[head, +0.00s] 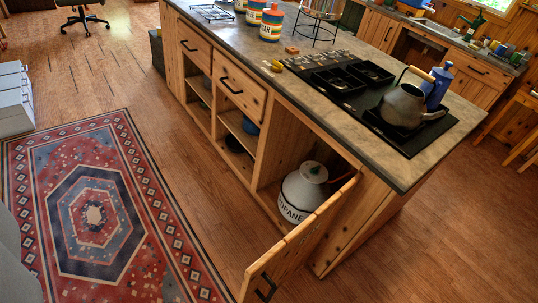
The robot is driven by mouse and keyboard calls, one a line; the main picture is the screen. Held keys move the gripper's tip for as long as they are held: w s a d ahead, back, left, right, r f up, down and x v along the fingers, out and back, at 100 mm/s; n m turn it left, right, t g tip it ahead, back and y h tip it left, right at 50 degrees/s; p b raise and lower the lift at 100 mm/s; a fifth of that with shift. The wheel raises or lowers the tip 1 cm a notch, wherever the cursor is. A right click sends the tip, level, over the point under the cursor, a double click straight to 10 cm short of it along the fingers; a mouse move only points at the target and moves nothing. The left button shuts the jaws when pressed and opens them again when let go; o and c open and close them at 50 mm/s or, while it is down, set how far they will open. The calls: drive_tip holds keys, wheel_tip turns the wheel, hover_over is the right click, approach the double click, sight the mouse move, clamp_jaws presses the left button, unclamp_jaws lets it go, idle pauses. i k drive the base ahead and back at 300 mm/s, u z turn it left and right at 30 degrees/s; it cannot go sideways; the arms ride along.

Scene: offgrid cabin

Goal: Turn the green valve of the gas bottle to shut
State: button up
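A white gas bottle (297,194) with dark "PROPANE" lettering stands upright inside the open cabinet at the near end of the kitchen island. Its grey cone-shaped top narrows upward, and a small green valve (314,169) sits at the peak. A thin dark reddish line, perhaps a hose, runs from the top to the right. The valve is too small to tell its turn position. The open cabinet door (296,246) hides the bottle's lower right part. My gripper is not in view.
The door swings out over the floor, with a black handle (265,287). The island counter (444,150) overhangs the bottle and bears a stove, a kettle (405,104) and jars. A patterned rug (96,215) lies left; wooden floor between rug and cabinet is clear.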

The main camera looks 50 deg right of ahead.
sight(314, 170)
drive_tip(key=u, duration=0.7)
drive_tip(key=i, duration=3.4)
drive_tip(key=z, duration=3.45)
drive_tip(key=i, duration=0.25)
drive_tip(key=z, duration=0.45)
